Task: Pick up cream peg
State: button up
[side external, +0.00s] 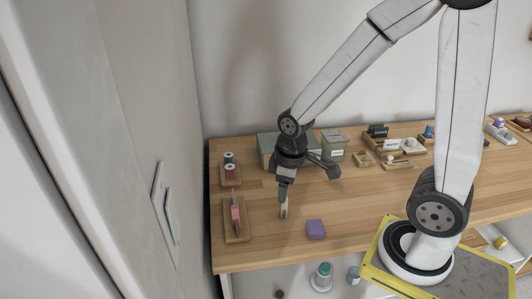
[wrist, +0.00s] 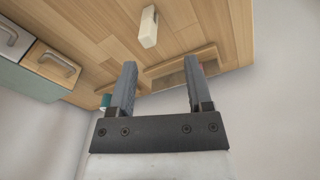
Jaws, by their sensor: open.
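The cream peg (wrist: 148,27) is a small pale block on the wooden table. In the wrist view it lies beyond my open fingertips, near the top middle. In the side view the cream peg (side external: 284,208) shows just below my gripper, partly covered by the fingers. My gripper (wrist: 158,76) is open and empty, with both grey fingers apart and the peg not between them. In the side view my gripper (side external: 283,195) points down over the table; whether the fingertips touch the peg cannot be told there.
A purple block (side external: 316,229) lies to the right of the peg. A wooden tray (side external: 229,234) with a pink item stands to the left, near two thread spools (side external: 229,168) on a holder. A green box (side external: 268,148) stands behind my gripper. Bare table (side external: 262,247) lies in front.

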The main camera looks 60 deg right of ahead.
aim_at(284, 208)
jog(key=n, duration=0.1)
jog(key=w+d+n+g, duration=0.1)
jog(key=n, duration=0.1)
jog(key=shift+d+f+n, duration=0.2)
jog(key=shift+n, duration=0.1)
jog(key=shift+f, duration=0.1)
jog(key=shift+f, duration=1.2)
jog(key=shift+s+f, duration=0.1)
jog(key=shift+f, duration=2.5)
grip_shut()
